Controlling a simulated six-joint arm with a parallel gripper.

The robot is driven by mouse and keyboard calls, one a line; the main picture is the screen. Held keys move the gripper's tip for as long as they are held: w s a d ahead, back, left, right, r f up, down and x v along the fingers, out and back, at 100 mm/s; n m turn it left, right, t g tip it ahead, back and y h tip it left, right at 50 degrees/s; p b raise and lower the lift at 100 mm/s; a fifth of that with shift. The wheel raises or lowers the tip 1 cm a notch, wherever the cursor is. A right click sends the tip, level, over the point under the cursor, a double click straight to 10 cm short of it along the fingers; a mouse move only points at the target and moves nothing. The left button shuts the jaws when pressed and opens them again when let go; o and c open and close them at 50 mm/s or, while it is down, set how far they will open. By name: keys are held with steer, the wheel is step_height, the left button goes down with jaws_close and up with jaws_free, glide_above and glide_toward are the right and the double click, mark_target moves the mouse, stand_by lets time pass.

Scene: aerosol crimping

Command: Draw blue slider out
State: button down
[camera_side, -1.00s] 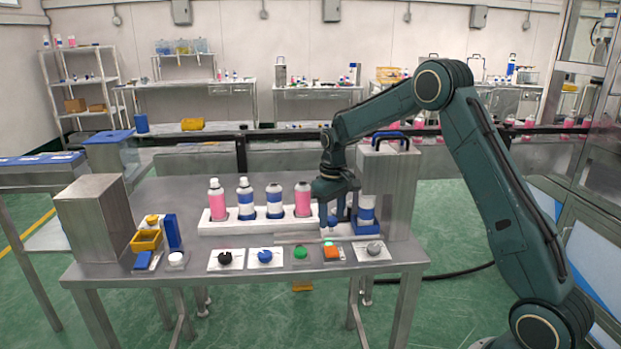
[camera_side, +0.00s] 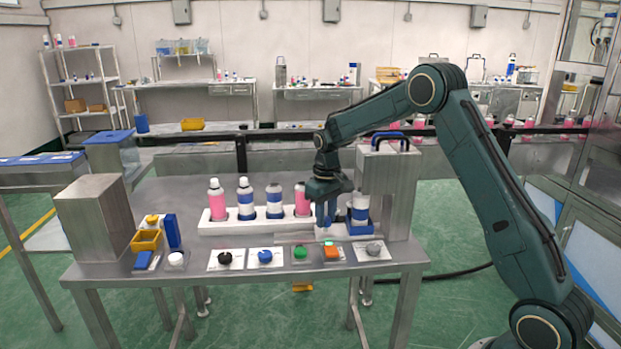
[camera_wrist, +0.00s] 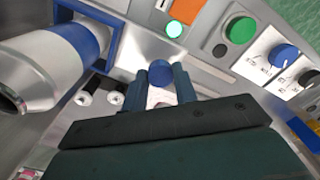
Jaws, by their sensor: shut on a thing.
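The blue slider (camera_side: 358,229) is a blue holder at the foot of the steel press, with a white can with blue bands (camera_side: 360,208) standing in it. In the wrist view the holder's blue rim (camera_wrist: 110,62) surrounds the can's base at the left. My gripper (camera_side: 325,224) is low, left of the can and in front of the pink bottle at the rack's right end. In the wrist view my fingers (camera_wrist: 161,82) are shut on a round blue knob (camera_wrist: 161,71). The link between knob and holder is not clearly seen.
The steel press (camera_side: 397,195) stands right of the slider. A white rack (camera_side: 228,226) with several bottles lies to the left. Along the front edge are a green button (camera_side: 299,252), an orange switch (camera_side: 332,252) and several knobs, including a blue one (camera_side: 265,256).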

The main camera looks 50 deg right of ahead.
steer(key=shift+w+a+r, duration=0.1)
steer(key=shift+w+a, duration=3.75)
steer(key=shift+w, duration=0.05)
steer(key=c, duration=1.3)
jaws_free()
steer(key=shift+w+a, duration=0.1)
steer(key=shift+o, duration=1)
step_height(320, 180, up, 14)
